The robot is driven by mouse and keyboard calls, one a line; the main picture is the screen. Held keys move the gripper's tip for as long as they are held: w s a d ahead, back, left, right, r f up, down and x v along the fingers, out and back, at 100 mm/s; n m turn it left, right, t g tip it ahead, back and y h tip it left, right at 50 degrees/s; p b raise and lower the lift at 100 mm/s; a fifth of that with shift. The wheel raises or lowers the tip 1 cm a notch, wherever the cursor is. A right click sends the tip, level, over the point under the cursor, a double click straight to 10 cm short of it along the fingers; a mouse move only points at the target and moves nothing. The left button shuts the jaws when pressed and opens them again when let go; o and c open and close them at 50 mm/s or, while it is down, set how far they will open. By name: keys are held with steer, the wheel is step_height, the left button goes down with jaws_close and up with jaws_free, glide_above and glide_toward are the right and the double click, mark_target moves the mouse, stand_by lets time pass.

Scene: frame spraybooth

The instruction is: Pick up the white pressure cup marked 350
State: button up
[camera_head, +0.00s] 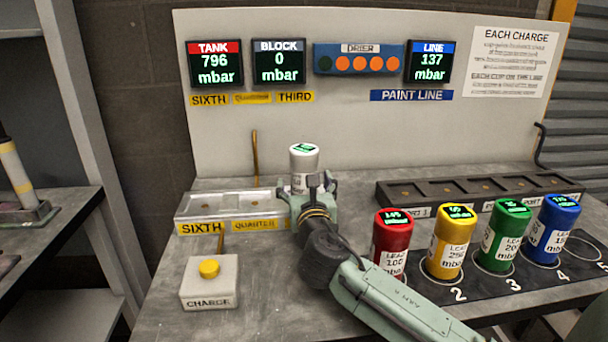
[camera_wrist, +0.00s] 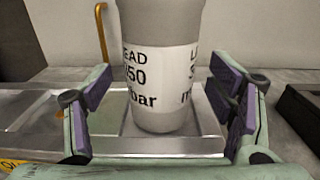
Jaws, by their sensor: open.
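The white pressure cup (camera_head: 303,162) stands upright at the right end of the pale slotted block (camera_head: 228,213), with a small green display on its top. In the wrist view the white cup (camera_wrist: 160,25) fills the middle, and its label partly reads "EAD", "50" and "bar"; the first digit is cut off. My gripper (camera_head: 308,190) is open, with its fingers on either side of the cup. In the wrist view a gap shows between the cup and each finger. In the head view my gripper hides the cup's lower part.
Red (camera_head: 392,240), yellow (camera_head: 449,243), green (camera_head: 502,237) and blue (camera_head: 553,230) cups stand to the right on a dark numbered mat. Behind them is a dark slotted rack (camera_head: 385,197). A charge box (camera_head: 209,283) with a yellow button stands front left. A brass rod (camera_head: 255,160) rises behind the block.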

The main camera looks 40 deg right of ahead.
steer(key=shift+x, duration=0.95)
steer(key=shift+r, duration=0.1)
jaws_close()
